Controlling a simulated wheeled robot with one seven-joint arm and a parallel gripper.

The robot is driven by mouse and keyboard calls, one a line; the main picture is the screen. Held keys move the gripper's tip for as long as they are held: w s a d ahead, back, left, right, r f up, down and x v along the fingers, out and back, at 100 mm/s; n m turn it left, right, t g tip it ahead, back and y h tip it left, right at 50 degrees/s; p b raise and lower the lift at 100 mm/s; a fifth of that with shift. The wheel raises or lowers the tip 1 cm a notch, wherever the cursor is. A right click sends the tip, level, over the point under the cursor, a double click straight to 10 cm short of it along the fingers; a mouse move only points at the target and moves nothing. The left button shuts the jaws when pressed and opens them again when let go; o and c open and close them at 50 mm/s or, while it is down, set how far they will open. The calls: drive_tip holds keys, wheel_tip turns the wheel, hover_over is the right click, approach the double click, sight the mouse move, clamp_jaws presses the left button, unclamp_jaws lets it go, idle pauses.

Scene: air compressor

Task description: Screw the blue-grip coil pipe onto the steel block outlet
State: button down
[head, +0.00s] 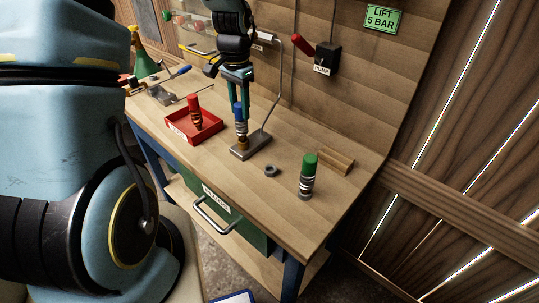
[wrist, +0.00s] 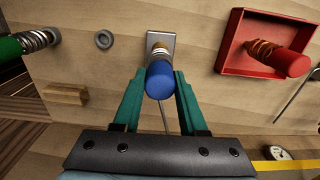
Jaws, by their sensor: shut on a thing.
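The blue-grip coil pipe (head: 239,115) stands upright over the steel block (head: 251,146) on the workbench. Its lower end meets the brass-coloured outlet on the block; I cannot tell whether the thread is engaged. In the wrist view the blue grip (wrist: 160,80) covers much of the coil and outlet, and part of the steel block (wrist: 167,40) shows behind it. My gripper (head: 238,104) points down from above, its teal fingers on both sides of the blue grip. In the wrist view my gripper (wrist: 160,88) is shut on the grip.
A red tray (head: 176,132) holds a red-grip coil pipe (head: 195,110) left of the block. A green-grip coil pipe (head: 307,178) stands at the right, near a grey ring (head: 271,170) and a wooden block (head: 336,162). A thin metal pipe (head: 276,103) rises from the steel block.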

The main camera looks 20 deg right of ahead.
drive_tip(key=shift+f, duration=0.2)
drive_tip(key=shift+c, duration=0.6)
unclamp_jaws()
drive_tip(key=shift+r, duration=0.15)
wheel_tip(320, 180, up, 3)
drive_tip(key=shift+f+p, duration=0.2)
drive_tip(key=shift+p, duration=0.9)
wheel_tip(320, 180, up, 2)
drive_tip(key=shift+r, duration=0.1)
wheel_tip(320, 180, up, 10)
drive_tip(key=r+b, duration=0.1)
drive_tip(key=b, duration=0.2)
drive_tip(key=s+a+f+n, duration=0.3)
drive_tip(key=a+f, duration=0.1)
drive_tip(key=a, duration=0.2)
drive_tip(key=s+a+f+n+t+b, duration=0.1)
drive_tip(key=s+a+f+n, duration=0.2)
drive_tip(key=a, duration=0.4)
drive_tip(key=s+a+f+n+b, duration=0.1)
drive_tip(key=s+a+f+n, duration=0.2)
drive_tip(key=a, duration=0.4)
drive_tip(key=shift+s+a+f+n+t, duration=0.2)
drive_tip(key=shift+s+f+n+t, duration=0.15)
drive_tip(key=shift+f+n, duration=0.65)
